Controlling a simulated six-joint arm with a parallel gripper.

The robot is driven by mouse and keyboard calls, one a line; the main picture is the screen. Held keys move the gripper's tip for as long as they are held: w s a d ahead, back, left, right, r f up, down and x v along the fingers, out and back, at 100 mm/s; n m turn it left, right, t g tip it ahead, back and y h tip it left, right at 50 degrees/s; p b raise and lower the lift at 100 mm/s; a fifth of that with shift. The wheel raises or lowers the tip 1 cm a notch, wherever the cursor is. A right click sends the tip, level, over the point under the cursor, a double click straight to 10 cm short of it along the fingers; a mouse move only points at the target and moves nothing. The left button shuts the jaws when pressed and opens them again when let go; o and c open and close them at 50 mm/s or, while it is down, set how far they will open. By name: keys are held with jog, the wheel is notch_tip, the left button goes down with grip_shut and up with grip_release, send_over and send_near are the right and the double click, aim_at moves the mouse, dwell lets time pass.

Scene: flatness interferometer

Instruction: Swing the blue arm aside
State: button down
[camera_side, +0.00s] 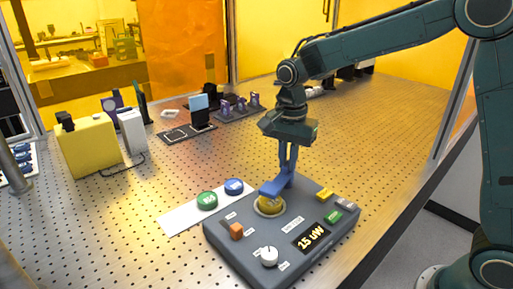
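The blue arm (274,187) lies over a round gold-coloured part (270,206) on top of a dark grey control box (240,254). The box stands on the perforated table near the front. My gripper (288,172) points down from above, with its fingers at the right, raised end of the blue arm. The fingers look close together. The view is too small to tell whether they grip the blue arm or only touch it.
The box carries an orange switch (236,231), a white knob (269,256), a "15 uW" display (311,237) and small coloured buttons. Green (207,200) and blue (233,186) round pieces lie on a white strip (180,219). Optics stand behind. The table's right side is clear.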

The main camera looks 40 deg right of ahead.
jog(key=shift+m, duration=0.5)
jog(key=m, duration=0.3)
jog(key=shift+m, duration=0.3)
jog(key=m, duration=0.4)
jog(key=shift+w, duration=0.1)
jog(key=m, duration=1)
jog(key=shift+d, duration=0.1)
jog(key=c, duration=1.5)
grip_release()
jog(key=shift+o, duration=0.2)
